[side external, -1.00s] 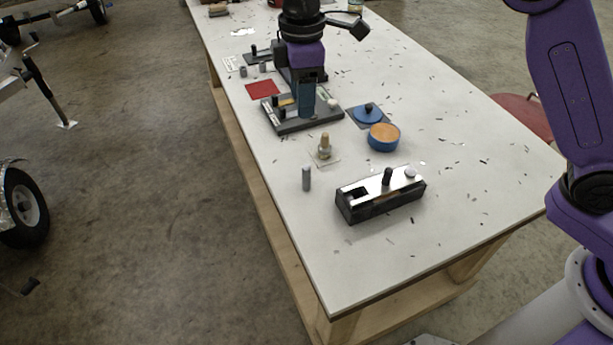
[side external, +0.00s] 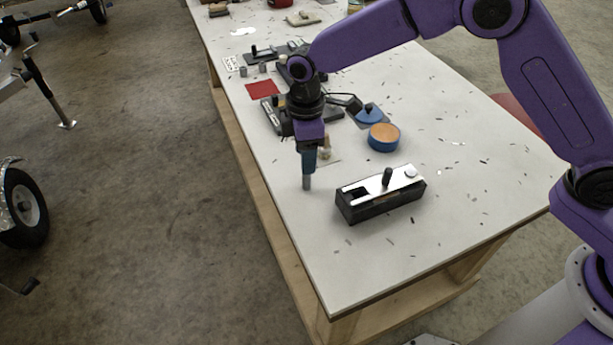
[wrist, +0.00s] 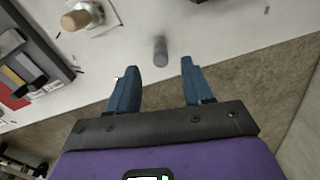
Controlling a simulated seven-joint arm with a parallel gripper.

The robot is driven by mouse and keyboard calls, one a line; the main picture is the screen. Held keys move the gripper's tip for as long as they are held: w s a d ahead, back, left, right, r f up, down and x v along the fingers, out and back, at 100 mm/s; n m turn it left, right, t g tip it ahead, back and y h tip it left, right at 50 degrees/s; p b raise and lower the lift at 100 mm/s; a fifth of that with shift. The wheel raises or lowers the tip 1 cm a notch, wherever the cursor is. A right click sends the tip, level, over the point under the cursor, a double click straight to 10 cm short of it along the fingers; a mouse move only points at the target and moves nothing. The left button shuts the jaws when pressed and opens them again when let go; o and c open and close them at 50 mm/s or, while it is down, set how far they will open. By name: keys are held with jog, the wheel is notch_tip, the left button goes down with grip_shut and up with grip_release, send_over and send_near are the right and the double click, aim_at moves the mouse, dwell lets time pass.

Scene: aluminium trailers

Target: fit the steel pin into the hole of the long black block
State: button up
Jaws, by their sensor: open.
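The steel pin (side external: 307,184) is a small grey cylinder standing upright on the white table. My gripper (side external: 308,168) is right above it, pointing down, and hides its upper part in the side view. In the wrist view my gripper (wrist: 160,67) has its two blue fingers apart, with the pin (wrist: 161,50) showing in line with the gap, slightly beyond the fingertips. I cannot tell whether the fingers touch it. The long black block (side external: 383,208) lies to the right, with a bright top plate, a dark opening at its left end, a black peg and a pale round knob.
A blue round container with a tan top (side external: 383,138) and a blue-knobbed piece (side external: 368,114) stand behind the block. A wooden-topped peg (wrist: 76,20) on a clear base stands near my gripper. A red square (side external: 262,90) lies farther back. The table's front is clear.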

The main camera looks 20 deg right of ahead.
aim_at(307, 178)
jog(key=shift+s+f, duration=0.1)
jog(key=shift+f, duration=1.4)
jog(key=shift+c, duration=0.4)
grip_shut()
jog(key=shift+r, duration=0.1)
